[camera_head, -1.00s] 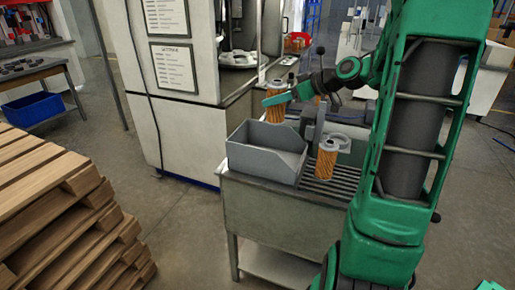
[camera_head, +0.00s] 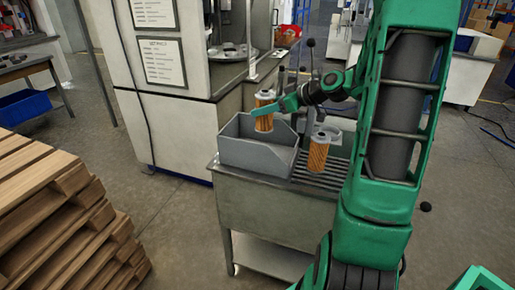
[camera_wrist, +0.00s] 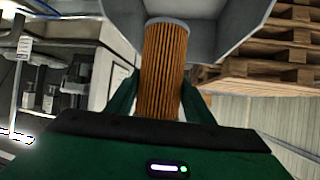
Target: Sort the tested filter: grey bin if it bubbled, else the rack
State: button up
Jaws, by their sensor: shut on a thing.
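My gripper (camera_head: 265,108) is shut on a filter (camera_head: 264,121), an orange pleated cylinder with pale end caps. It holds the filter upright or nearly so, above the open grey bin (camera_head: 253,159). In the wrist view the same filter (camera_wrist: 164,70) sits between the green fingers, and the grey bin (camera_wrist: 225,22) shows beyond its far end. No bubbles show on the filter. A second orange filter (camera_head: 317,158) stands to the right of the bin, by a grey ring-shaped fitting.
The bin stands on a metal bench (camera_head: 262,205) with a slatted top (camera_head: 332,173). Dark upright levers (camera_head: 311,58) rise behind it. A white machine cabinet (camera_head: 165,120) stands behind on the left. Stacked wooden pallets (camera_head: 60,205) fill the lower left.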

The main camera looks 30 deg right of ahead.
jog(key=o, duration=1.2)
jog(key=shift+s, duration=0.15)
jog(key=v, duration=1)
jog(key=shift+s+d+r, duration=0.1)
jog(key=shift+s+r, duration=0.05)
jog(key=s+a+f+m+g+h, duration=0.35)
jog(key=s+a+f+g, duration=0.35)
jog(key=s, duration=0.3)
jog(key=s+a+f+m+g, duration=0.1)
jog(key=s+m, duration=0.1)
jog(key=s, duration=0.4)
jog(key=s+m+g+h, duration=0.1)
jog(key=s+m, duration=0.2)
jog(key=s, duration=0.3)
jog(key=s+a+f+m+g+h, duration=0.1)
jog(key=s+m+g, duration=0.1)
jog(key=s, duration=0.4)
jog(key=shift+a+f+m, duration=0.3)
jog(key=shift+m, duration=0.35)
